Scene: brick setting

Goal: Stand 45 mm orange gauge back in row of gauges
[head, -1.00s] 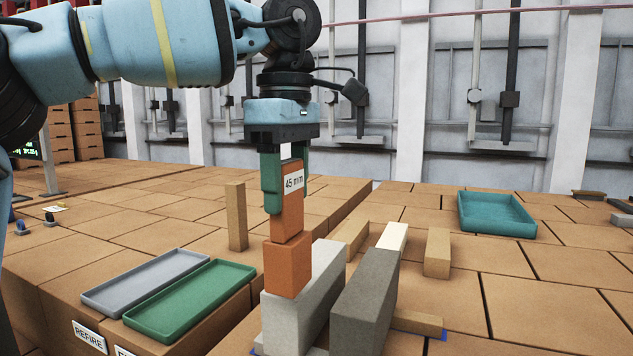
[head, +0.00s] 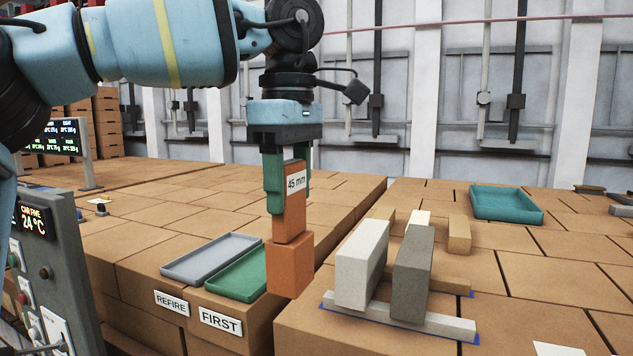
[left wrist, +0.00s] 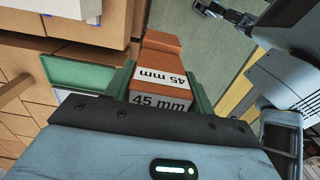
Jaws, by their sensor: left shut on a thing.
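My left gripper (head: 287,203) is shut on the orange 45 mm gauge (head: 290,268), a stepped block with a narrower labelled upper part and a wider lower part. It hangs upright in front of the brick stack's edge, left of the grey blocks. The left wrist view also shows the gauge (left wrist: 160,77) between the green fingers, with "45 mm" on two faces. A light grey block (head: 361,262) and a dark grey block (head: 413,272) stand on a flat strip (head: 440,322). I cannot tell which blocks form the row of gauges.
A grey tray (head: 192,275) and a green tray (head: 224,290) lie left of the gauge, above the REFIRE and FIRST labels. A teal tray (head: 530,216) is at the back right. Tan blocks (head: 459,234) stand behind the grey ones. A control panel (head: 75,265) stands at left.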

